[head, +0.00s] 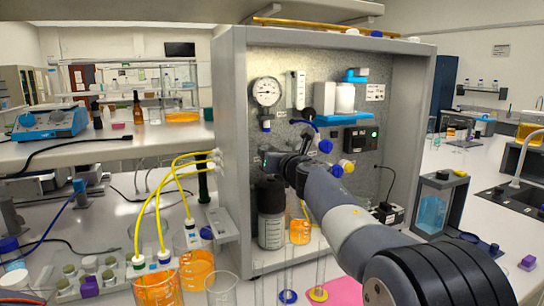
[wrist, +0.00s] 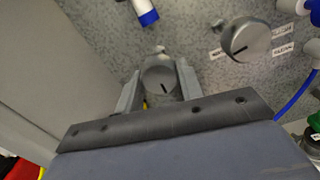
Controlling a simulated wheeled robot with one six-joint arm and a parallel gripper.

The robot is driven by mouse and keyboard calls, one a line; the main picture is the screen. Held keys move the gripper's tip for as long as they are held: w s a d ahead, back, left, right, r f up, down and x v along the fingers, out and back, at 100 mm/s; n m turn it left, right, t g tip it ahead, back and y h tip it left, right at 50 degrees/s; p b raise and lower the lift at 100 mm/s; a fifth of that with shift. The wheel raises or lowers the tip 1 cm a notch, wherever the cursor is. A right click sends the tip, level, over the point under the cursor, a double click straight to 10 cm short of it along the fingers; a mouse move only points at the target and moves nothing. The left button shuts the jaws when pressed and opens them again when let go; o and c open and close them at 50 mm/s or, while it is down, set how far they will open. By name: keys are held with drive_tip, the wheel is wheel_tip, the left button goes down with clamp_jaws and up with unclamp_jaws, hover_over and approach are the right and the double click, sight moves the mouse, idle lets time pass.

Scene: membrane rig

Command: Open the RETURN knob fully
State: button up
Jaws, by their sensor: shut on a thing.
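A round grey knob (wrist: 158,80) with a dark pointer line sits on the speckled panel in the wrist view. The line slants down to the right. My gripper (wrist: 159,88) is shut on this knob, one finger on each side. No label shows beside it, so I cannot read whether it is RETURN. A second grey knob (wrist: 247,40) sits to the right, clear of my fingers, with small white labels too blurred to read. In the head view my gripper (head: 270,160) is at the left part of the panel, and my own arm hides much of the grasp.
The rig's grey cabinet (head: 236,110) has a side wall close left of my gripper. A pressure gauge (head: 266,91) is above, and a dark bottle (head: 270,215) stands below. Yellow tubes (head: 178,180) run to orange beakers (head: 157,289) at left. Blue-ended fittings (head: 325,146) are nearby.

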drive_tip(key=shift+f, duration=0.1)
idle(0.3)
drive_tip(key=o, duration=1)
drive_tip(key=b+v, duration=0.2)
drive_tip(key=v, duration=0.8)
drive_tip(key=shift+s, duration=0.4)
drive_tip(key=shift+w, duration=0.15)
drive_tip(key=p+x, duration=0.2)
drive_tip(key=x, duration=0.8)
drive_tip(key=shift+w, duration=0.3)
